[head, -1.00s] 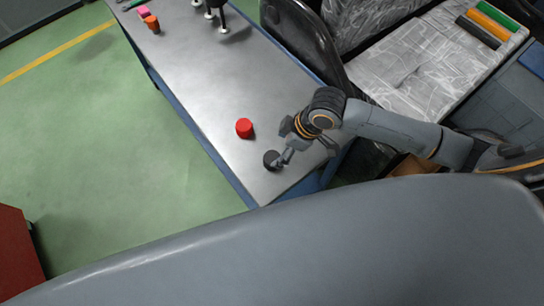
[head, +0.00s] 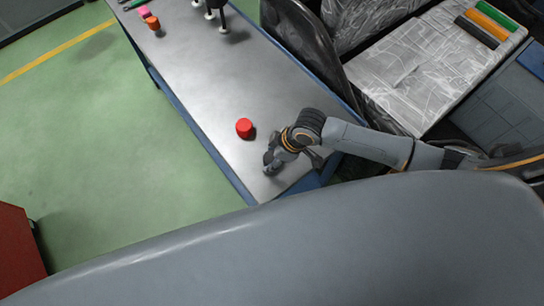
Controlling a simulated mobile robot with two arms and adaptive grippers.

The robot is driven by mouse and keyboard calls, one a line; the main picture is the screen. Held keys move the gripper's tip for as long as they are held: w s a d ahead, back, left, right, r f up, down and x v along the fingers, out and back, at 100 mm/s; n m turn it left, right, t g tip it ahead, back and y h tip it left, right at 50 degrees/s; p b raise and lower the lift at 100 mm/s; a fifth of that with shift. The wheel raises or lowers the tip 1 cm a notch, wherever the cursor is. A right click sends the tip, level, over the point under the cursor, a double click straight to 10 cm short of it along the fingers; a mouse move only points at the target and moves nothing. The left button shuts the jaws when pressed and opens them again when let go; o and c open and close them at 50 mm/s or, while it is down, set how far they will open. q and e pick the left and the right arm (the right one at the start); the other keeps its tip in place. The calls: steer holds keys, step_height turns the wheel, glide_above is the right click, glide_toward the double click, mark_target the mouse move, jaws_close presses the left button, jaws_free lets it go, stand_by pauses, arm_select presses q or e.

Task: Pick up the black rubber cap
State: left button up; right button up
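The black rubber cap (head: 267,157) is on the grey metal table (head: 205,85) near its front end. It is mostly hidden by a finger of my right gripper, and only a dark edge shows. My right gripper (head: 292,164) is low over the table, with one finger at the cap and the other spread out to the right. It looks open; whether the finger touches the cap I cannot tell. My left gripper is not in view.
A red cap (head: 244,128) stands on the table just left of my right gripper. Pink (head: 144,11) and orange (head: 152,22) pieces and a black-and-white stand (head: 216,12) are at the far end. A wrapped pallet (head: 420,65) lies to the right.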

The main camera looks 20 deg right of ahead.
steer(key=c, duration=0.4)
